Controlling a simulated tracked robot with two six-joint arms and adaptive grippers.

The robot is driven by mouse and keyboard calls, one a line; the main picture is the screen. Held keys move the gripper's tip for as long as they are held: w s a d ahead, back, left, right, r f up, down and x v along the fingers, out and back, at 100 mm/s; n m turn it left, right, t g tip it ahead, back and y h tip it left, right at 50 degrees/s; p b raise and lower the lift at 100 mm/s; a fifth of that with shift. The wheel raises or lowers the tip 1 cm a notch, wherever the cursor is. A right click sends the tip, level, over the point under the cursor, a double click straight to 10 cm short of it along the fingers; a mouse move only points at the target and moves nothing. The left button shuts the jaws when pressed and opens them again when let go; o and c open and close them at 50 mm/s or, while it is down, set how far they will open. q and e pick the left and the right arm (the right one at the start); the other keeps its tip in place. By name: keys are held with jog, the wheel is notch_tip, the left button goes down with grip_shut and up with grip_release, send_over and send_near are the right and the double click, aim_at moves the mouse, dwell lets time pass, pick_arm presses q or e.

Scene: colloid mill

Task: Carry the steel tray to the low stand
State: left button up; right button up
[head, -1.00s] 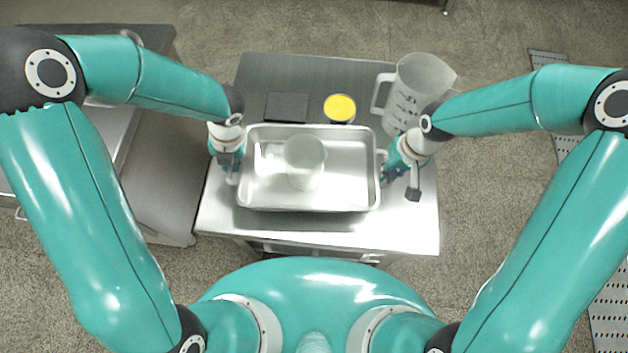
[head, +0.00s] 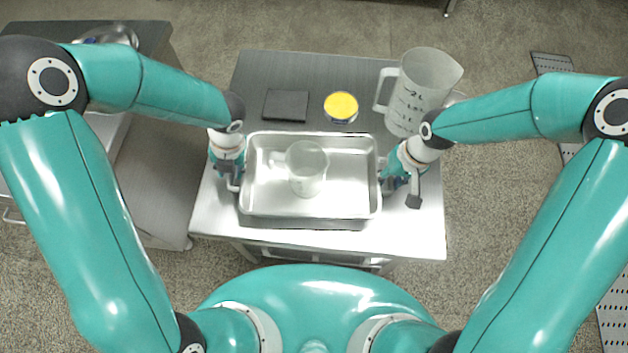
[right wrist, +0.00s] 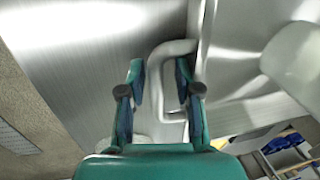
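The steel tray (head: 310,211) is a shallow rectangular pan over the steel-topped table (head: 415,230), with a dark shadow under its front edge. A translucent jug (head: 307,168) stands upright in it. My left gripper (head: 232,182) is at the tray's left handle and appears shut on it; the fingers are small there. My right gripper (head: 388,182) is at the right handle. In the right wrist view its fingers (right wrist: 160,85) lie on both sides of the handle bar (right wrist: 157,92). I cannot tell for sure which surface is the low stand.
On the table behind the tray are a dark flat square (head: 286,105), a yellow-topped round container (head: 341,106) and a large measuring jug (head: 412,90), close to my right arm. A grey steel unit (head: 160,190) stands to the left.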

pick_arm(q)
jog(key=shift+d, duration=0.1)
jog(key=shift+w+d+r, duration=0.1)
jog(key=shift+r, duration=0.5)
pick_arm(e)
jog(key=shift+r, duration=0.15)
pick_arm(q)
notch_tip(320, 180, up, 6)
jog(key=d, duration=0.1)
jog(key=shift+r, duration=0.25)
pick_arm(e)
notch_tip(320, 180, up, 11)
jog(key=d, duration=0.2)
jog(key=shift+d+r, duration=0.15)
jog(key=shift+r, duration=0.05)
pick_arm(q)
jog(key=shift+d, duration=0.1)
